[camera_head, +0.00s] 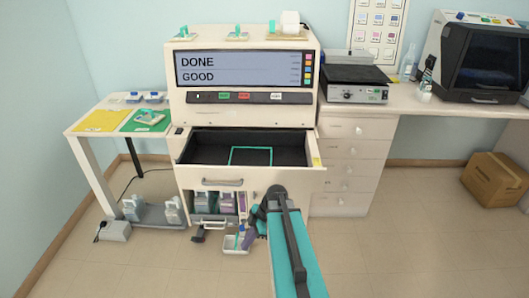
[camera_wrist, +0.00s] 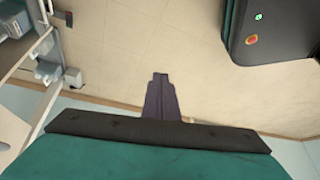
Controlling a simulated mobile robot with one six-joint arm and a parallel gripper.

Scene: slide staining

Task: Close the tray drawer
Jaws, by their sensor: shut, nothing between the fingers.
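The tray drawer (camera_head: 205,174) of the cream staining machine is pulled open in the head view. Its dark inside is exposed, with a green square frame (camera_head: 250,149) on its floor. A grey handle (camera_head: 222,182) runs across the drawer's front. My gripper (camera_head: 247,243) hangs low in front of the machine, below the drawer front and apart from it, partly hidden by my arm. In the wrist view my gripper (camera_wrist: 161,76) is shut and empty, with bare floor behind its fingertips. The drawer cannot be made out in the wrist view.
The machine's screen (camera_head: 240,69) reads "DONE GOOD". Below the drawer, an open compartment holds bottles (camera_head: 212,203). A side table (camera_head: 96,134) is left, a drawer cabinet (camera_head: 350,165) right.

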